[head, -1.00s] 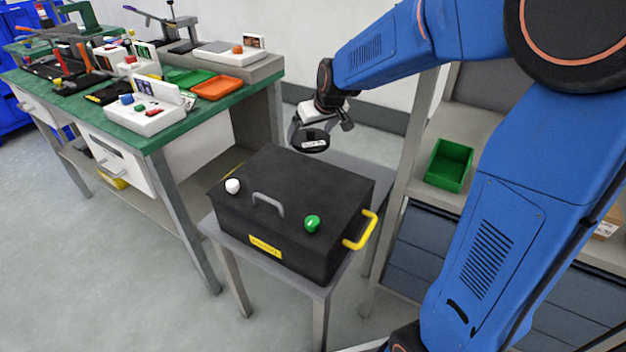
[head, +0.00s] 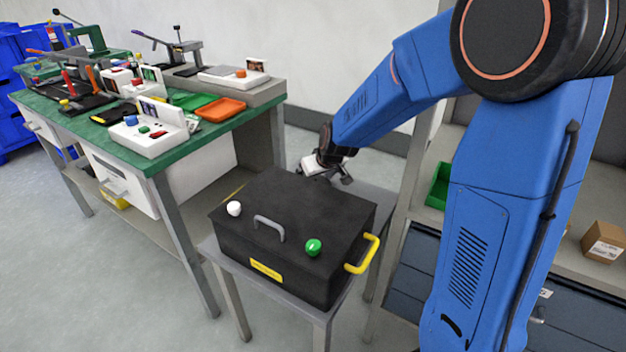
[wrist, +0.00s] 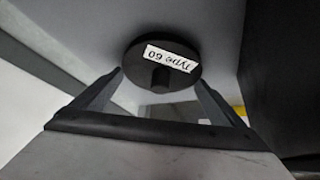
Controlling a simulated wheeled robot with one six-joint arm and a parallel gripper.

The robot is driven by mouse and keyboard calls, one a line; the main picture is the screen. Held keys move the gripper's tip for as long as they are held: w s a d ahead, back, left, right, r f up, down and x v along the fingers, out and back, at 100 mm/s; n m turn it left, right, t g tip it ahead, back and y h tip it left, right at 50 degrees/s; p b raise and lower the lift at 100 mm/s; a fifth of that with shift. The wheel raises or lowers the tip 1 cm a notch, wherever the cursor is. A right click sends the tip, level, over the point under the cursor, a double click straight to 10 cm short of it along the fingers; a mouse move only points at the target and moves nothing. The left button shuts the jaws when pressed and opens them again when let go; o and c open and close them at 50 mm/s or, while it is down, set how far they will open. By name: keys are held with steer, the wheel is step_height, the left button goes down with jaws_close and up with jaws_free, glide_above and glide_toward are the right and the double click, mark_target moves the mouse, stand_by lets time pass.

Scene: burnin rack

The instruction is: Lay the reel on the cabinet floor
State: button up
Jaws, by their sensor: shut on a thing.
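The reel (wrist: 135,62) is a dark round disc with a white label reading "Type 60" and a short hub in the middle. In the head view my gripper (head: 326,174) is low at the far edge of the black cabinet (head: 245,250). The reel is hidden there behind the cabinet. The cabinet shows a closed top, a grey handle, a white knob, a green knob (head: 313,247) and a yellow side handle (head: 364,255). I cannot see its inside.
The cabinet stands on a grey table (head: 208,247). A green workbench (head: 150,160) with fixtures and an orange tray (head: 221,108) is at left. Shelving with a green bin (head: 438,187) and a carton (head: 604,241) is at right. In the wrist view a dark wall (wrist: 285,85) is close at right.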

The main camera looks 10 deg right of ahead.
steer(key=shift+f, duration=0.1)
steer(key=o, duration=0.8)
steer(key=shift+o, duration=0.2)
steer(key=v, duration=1.2)
steer(key=shift+r, duration=0.3)
